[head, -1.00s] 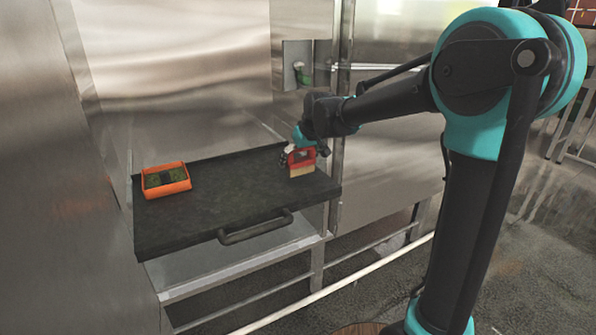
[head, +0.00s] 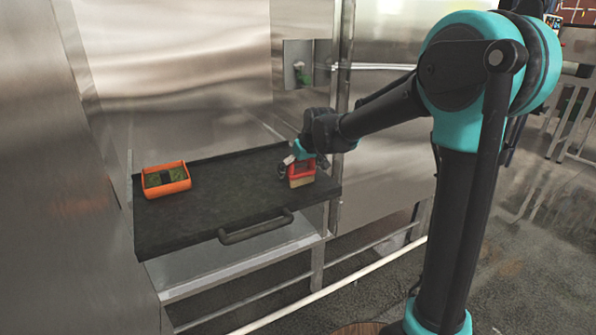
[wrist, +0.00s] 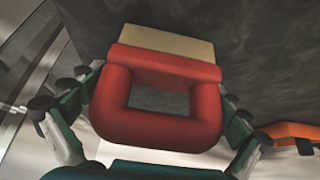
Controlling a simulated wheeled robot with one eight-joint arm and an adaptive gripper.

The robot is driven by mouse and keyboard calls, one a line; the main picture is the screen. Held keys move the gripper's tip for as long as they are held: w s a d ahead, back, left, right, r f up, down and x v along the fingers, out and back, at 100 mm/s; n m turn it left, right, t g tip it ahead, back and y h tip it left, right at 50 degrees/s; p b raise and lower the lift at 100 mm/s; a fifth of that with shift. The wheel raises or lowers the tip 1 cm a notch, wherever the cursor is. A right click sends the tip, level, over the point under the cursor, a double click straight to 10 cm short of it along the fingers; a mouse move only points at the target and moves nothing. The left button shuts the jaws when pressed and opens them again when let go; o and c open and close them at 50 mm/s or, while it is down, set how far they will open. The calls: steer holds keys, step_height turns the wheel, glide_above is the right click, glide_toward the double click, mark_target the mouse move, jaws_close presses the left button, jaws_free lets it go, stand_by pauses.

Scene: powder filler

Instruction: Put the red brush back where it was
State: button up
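The red brush (head: 301,171) has a red loop handle and a pale bristle block. It is over the right part of the black shelf (head: 220,200), bristles down; I cannot tell whether the bristles touch the shelf. My gripper (wrist: 158,100) is shut on the brush, with one finger against each side of the handle. In the wrist view the handle (wrist: 160,138) fills the middle, with the bristle block beyond it. In the head view my gripper (head: 302,160) partly hides the top of the brush.
An orange tray (head: 180,188) with green and black contents sits on the left of the shelf. A handle (head: 255,228) sticks out of the shelf's front edge. Steel walls stand left and behind. The shelf between tray and brush is clear.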

steer(key=v, duration=1.2)
steer(key=s+d+f+m+h, duration=0.3)
steer(key=s+d+f+m, duration=0.3)
steer(key=s+d+f, duration=1.7)
steer(key=shift+s+d+f+m+g, duration=0.35)
steer(key=shift+s+m+g, duration=0.05)
steer(key=shift+s, duration=0.05)
